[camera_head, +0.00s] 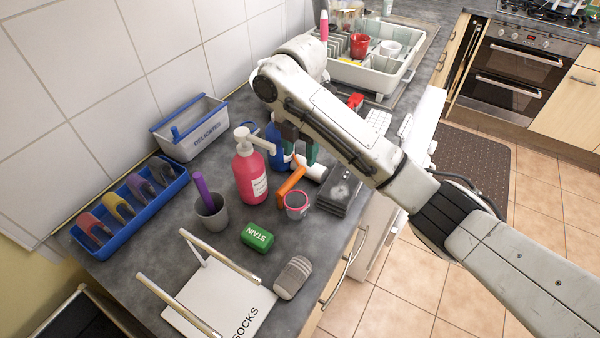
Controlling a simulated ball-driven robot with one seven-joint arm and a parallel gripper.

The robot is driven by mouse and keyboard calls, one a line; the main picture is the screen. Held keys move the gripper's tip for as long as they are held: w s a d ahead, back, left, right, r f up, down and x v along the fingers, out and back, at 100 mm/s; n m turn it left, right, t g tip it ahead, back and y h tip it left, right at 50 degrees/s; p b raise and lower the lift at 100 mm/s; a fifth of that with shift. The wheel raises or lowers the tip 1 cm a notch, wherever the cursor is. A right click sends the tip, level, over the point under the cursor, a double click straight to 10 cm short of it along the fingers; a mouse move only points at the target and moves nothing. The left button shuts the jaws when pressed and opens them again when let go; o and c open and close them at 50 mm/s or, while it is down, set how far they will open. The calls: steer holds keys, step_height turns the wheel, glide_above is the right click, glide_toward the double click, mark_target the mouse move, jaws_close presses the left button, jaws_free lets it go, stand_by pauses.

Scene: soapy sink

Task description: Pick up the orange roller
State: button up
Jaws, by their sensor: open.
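The orange roller (291,181) lies on the dark grey worktop, with an orange handle angled toward the front left and a white roll at its back right end. My gripper (301,154) points down with its greenish fingers just above and behind the roller. It is open, and nothing shows between its fingers. The gripper and wrist partly hide a blue bottle behind the roller. I cannot tell whether the fingers touch the roller.
A pink pump bottle (250,172) stands close left of the roller. A small pink-rimmed cup (297,205) stands in front. A grey sponge-like block (293,278) and a green STAIN block (257,237) lie nearer. A white dish rack (372,72) stands behind.

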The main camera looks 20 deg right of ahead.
mark_target(299, 170)
step_height(299, 170, down, 3)
steer(key=shift+w+r+b, duration=0.1)
steer(key=shift+b, duration=0.3)
steer(key=shift+a+f+p, duration=0.15)
steer(key=shift+f+p, duration=0.4)
steer(key=shift+f, duration=2)
steer(key=shift+c, duration=0.4)
jaws_close()
